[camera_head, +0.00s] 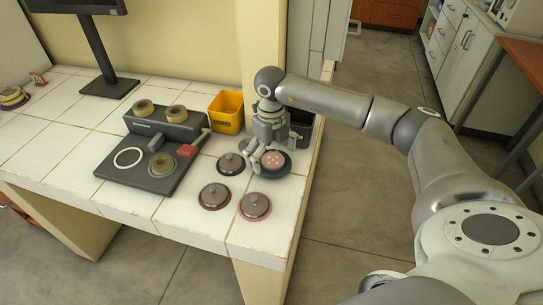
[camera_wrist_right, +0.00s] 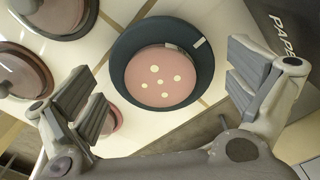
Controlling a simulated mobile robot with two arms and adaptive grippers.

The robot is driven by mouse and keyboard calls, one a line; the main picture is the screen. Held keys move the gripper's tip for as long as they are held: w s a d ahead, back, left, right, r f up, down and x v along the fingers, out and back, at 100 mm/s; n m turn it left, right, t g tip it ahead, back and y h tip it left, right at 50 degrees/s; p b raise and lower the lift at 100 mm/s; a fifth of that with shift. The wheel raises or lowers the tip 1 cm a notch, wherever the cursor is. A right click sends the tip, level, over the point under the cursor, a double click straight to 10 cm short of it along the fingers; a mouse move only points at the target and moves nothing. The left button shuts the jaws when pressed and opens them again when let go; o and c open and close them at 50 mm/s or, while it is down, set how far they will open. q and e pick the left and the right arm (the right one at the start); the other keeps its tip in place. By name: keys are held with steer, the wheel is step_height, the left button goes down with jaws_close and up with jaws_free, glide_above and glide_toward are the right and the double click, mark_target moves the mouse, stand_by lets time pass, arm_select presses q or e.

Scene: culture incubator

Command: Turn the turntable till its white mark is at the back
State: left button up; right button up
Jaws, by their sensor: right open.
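The turntable (camera_wrist_right: 137,107) is a dark round dish with a raised rim, on the white tiled bench. A pink disc (camera_wrist_right: 160,77) with several cream dots lies inside it. The white mark (camera_wrist_right: 199,43) is on the rim, at the upper right in the right wrist view. In the head view the turntable (camera_head: 284,172) is near the bench's right edge, partly hidden by my right gripper (camera_head: 271,156). That gripper (camera_wrist_right: 170,90) is open over the turntable, one finger to each side, with no clear contact. My left gripper is not in view.
Several lidded dishes (camera_head: 214,196) stand left and in front of the turntable. A dark bin marked PAPER (camera_wrist_right: 291,22) is close beside it. A yellow bin (camera_head: 227,112) stands behind. A grey device (camera_head: 128,178) with a red-handled part (camera_head: 187,151) is on the left.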

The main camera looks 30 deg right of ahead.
mark_target(272, 157)
step_height(272, 157, up, 11)
steer(key=shift+r, duration=0.2)
stand_by(0.6)
